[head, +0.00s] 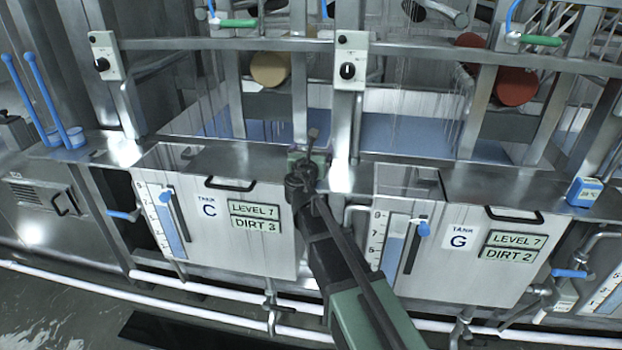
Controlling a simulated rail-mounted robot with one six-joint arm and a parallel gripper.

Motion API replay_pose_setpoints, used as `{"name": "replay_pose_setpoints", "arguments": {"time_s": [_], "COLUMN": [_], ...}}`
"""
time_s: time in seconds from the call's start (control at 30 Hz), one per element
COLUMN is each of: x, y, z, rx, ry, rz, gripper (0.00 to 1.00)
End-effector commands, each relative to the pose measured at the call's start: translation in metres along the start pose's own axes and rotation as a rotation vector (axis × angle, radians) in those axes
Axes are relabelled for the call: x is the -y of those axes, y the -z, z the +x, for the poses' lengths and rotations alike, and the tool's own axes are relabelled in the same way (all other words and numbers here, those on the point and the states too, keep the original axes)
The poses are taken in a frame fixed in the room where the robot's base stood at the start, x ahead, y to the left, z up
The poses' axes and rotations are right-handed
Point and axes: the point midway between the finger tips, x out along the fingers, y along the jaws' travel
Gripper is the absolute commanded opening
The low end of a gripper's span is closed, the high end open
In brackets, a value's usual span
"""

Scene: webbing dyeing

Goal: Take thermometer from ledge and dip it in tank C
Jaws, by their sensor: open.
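Tank C (225,235) is the metal tank left of centre, with a black handle and signs that seem to read LEVEL 1 and DIRT 3. A metal ledge (245,160) runs along the top of the tanks. My gripper (312,138) is open above this ledge, at the right end of tank C. I cannot make out a thermometer for certain. A small blue and white box (584,191) stands on the ledge far right, well away from my gripper. Something small and greenish shows beside my gripper, partly hidden by it.
Tank G (455,250) stands right of my arm. Two blue long-handled dippers (60,110) stand at the far left. Metal posts and switch boxes (348,65) rise behind the ledge. White pipes (220,292) run low along the front.

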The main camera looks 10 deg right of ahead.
Motion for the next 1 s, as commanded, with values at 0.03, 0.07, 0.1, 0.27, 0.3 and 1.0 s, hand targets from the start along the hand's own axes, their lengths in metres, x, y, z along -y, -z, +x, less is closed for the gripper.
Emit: {"name": "replay_pose_setpoints", "arguments": {"time_s": [0.03,0.07,0.1,0.27,0.3,1.0], "x": [-0.0002,0.0,0.0002,0.0003,0.0003,0.0004], "y": [-0.0001,-0.0001,-0.0001,-0.0001,-0.0001,-0.0052], "z": [0.0031,0.0029,0.0022,0.0017,0.0017,0.0016], "rx": [0.0,0.0,0.0,0.0,0.0,0.0], "ry": [0.0,-0.001,-0.001,0.0,0.0,0.0], "rz": [0.0,0.0,0.0,0.0,0.0,0.0], "gripper": [0.96,0.96,0.96,0.85,0.79,0.24]}}
